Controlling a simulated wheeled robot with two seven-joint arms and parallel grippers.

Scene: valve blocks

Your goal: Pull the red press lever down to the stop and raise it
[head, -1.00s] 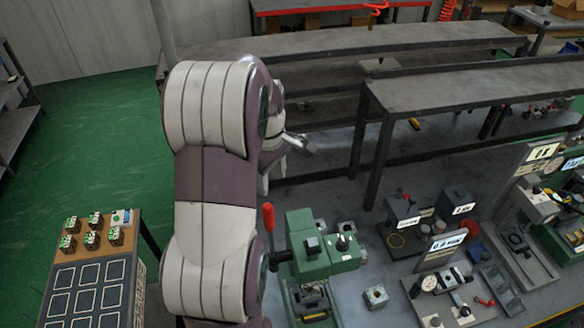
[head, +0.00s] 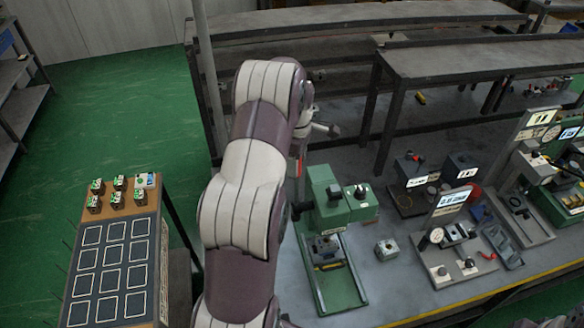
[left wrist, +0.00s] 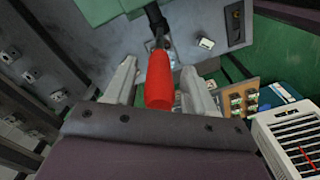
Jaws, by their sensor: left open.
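The green press (head: 328,196) stands on the grey bench, with its red lever (head: 295,168) on its left side. In the head view the lever is mostly hidden by my left arm, and only a bit of red shows. In the left wrist view the red lever grip (left wrist: 160,82) lies between the two fingers of my left gripper (left wrist: 159,66). The fingers are spread, with a gap showing on each side of the grip. My right gripper is in neither view.
Gauge fixtures (head: 452,235) stand farther right. A wooden stand (head: 115,265) with marked squares and several small blocks is at the left. A long grey table (head: 450,62) stands behind.

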